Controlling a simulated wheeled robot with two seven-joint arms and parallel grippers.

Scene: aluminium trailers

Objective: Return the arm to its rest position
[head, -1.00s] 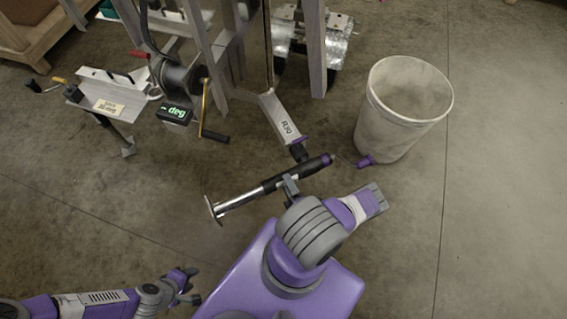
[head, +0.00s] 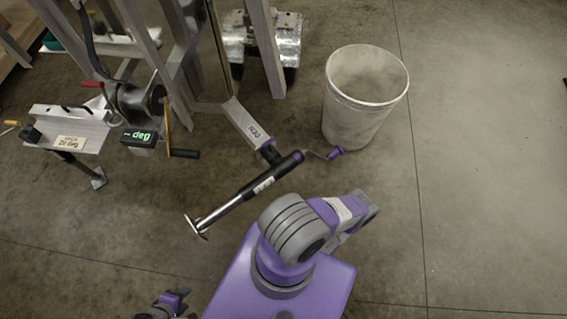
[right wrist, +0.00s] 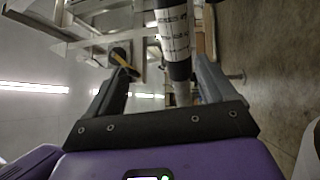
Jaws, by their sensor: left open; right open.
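My left gripper (head: 172,303) is open and empty at the bottom edge of the head view, partly cut off, over bare floor. My right arm is folded at the lower middle of the head view, and its gripper is hidden there. In the right wrist view my right gripper (right wrist: 160,88) is open, with its two dark fingers spread apart. A dark cylinder with a white label (right wrist: 173,30) stands beyond and between the fingers; I see no contact. It looks like the trailer jack (head: 238,203), which has a chrome leg and foot plate.
The jack's crank has a purple knob (head: 335,153). A grey bin (head: 362,100) stands to the right of the jack. The floor at right is clear.

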